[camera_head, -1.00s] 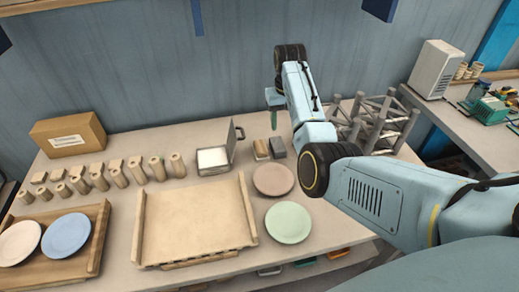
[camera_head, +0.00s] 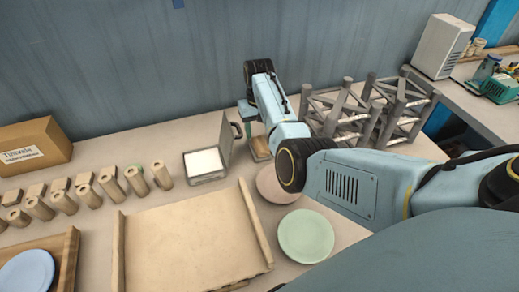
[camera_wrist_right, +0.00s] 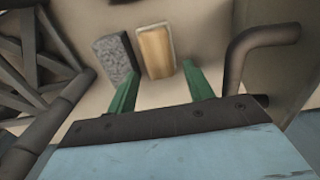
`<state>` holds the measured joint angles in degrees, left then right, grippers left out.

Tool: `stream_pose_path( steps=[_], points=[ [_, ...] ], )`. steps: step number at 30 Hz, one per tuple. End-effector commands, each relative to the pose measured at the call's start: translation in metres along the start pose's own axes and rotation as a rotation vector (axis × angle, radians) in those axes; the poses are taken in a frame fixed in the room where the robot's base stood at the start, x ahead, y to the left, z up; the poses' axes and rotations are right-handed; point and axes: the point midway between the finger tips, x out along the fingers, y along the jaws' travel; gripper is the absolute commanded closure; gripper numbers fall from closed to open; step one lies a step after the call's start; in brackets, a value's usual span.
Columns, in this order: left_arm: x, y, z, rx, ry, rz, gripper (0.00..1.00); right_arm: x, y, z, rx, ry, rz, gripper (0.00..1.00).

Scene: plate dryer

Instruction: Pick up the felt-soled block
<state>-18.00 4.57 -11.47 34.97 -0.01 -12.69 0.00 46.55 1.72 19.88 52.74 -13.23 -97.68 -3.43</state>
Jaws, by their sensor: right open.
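A wooden block with a pale edge strip (camera_head: 260,148) lies on the table between the open tin and my right arm; it also shows in the right wrist view (camera_wrist_right: 156,52). Its underside is hidden. A grey speckled block (camera_wrist_right: 115,58) lies beside it, hidden behind my arm in the head view. My right gripper (camera_head: 247,112) points down above the table near the tin's lid. In the right wrist view its green fingers (camera_wrist_right: 160,88) are apart and empty, with the wooden block beyond the gap between them. My left gripper is not in view.
The open tin (camera_head: 205,179) stands left of the block, its raised lid and handle (camera_head: 237,130) close to my gripper. A grey rack (camera_head: 340,112) stands right of my arm. A pink plate (camera_head: 273,188), a green plate (camera_head: 305,236) and a wide wooden board (camera_head: 190,240) lie in front.

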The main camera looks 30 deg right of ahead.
Motion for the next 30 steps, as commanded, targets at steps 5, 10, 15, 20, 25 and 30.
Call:
stream_pose_path(
  steps=[5, 10, 15, 20, 25, 30],
  points=[
    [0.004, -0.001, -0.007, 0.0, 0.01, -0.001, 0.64, 0.015, 0.001, 0.0, 0.0, -0.001, 0.001, 0.48],
    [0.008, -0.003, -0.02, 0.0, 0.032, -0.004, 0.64, 0.035, 0.003, 0.001, 0.001, -0.003, 0.0, 0.48],
    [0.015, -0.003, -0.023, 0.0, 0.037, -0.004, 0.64, 0.06, 0.004, 0.001, 0.0, -0.001, 0.001, 0.48],
    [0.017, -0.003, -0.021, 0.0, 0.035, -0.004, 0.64, 0.066, 0.004, 0.001, 0.0, 0.001, 0.001, 0.48],
    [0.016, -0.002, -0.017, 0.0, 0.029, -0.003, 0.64, 0.066, 0.004, 0.001, 0.0, 0.002, 0.001, 0.48],
    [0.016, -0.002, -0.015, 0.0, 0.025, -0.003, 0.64, 0.066, 0.004, 0.001, 0.0, 0.001, 0.001, 0.7]
  ],
)
